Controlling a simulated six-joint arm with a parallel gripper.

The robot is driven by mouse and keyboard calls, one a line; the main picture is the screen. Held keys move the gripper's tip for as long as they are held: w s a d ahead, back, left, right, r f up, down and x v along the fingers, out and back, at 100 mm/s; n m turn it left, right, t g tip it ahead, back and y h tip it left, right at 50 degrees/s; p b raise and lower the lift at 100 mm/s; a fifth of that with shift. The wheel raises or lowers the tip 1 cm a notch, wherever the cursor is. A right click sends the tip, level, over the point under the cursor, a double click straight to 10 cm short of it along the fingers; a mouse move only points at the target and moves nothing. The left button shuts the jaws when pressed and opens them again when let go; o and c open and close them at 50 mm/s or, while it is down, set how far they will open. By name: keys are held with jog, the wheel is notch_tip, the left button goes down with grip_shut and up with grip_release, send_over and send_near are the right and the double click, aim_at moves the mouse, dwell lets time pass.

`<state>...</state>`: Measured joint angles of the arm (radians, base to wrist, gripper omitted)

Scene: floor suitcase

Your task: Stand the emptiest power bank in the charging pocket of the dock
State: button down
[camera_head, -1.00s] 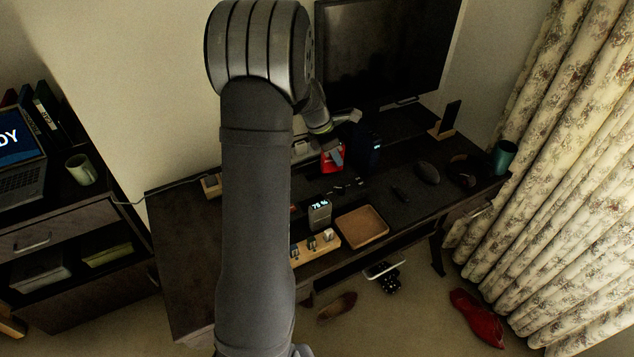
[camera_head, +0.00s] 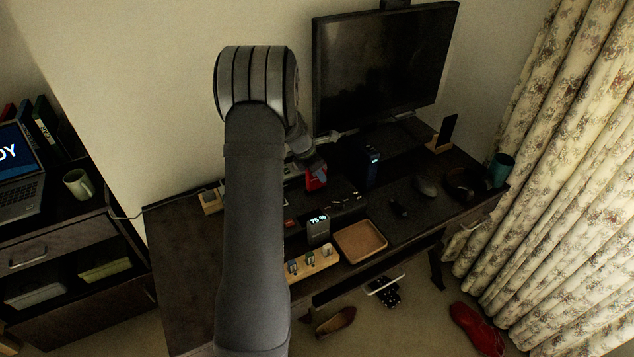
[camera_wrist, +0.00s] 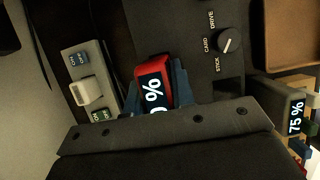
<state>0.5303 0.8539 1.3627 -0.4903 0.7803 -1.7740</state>
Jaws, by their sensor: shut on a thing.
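My gripper (camera_wrist: 160,90) is shut on a red power bank (camera_wrist: 155,76), whose dark display faces the wrist camera. Its readout is partly hidden at the edge; a "0 %" or similar ending shows. In the head view the red power bank (camera_head: 316,180) hangs at my gripper (camera_head: 313,168), over the back left of the desk. A dark grey power bank (camera_head: 318,228) reading 75 % stands near the front of the desk. It also shows at the right of the wrist view (camera_wrist: 294,115). I cannot tell which piece is the dock or its charging pocket.
A dark box with a STICK/CARD/DRIVE knob (camera_wrist: 229,40) and a grey switch panel (camera_wrist: 88,88) flank the held power bank. A wooden tray (camera_head: 385,243), a wooden plug strip (camera_head: 312,263) and a dark blue-lit tower (camera_head: 371,167) are on the desk. The monitor (camera_head: 385,65) stands behind.

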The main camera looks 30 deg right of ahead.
aim_at(317, 182)
jog(key=shift+w+f, duration=0.15)
jog(key=shift+w, duration=0.1)
jog(key=shift+f, duration=1.95)
jog(key=shift+f, duration=0.15)
jog(key=c, duration=1.2)
grip_release()
jog(key=shift+c, duration=0.2)
jog(key=v, duration=1.2)
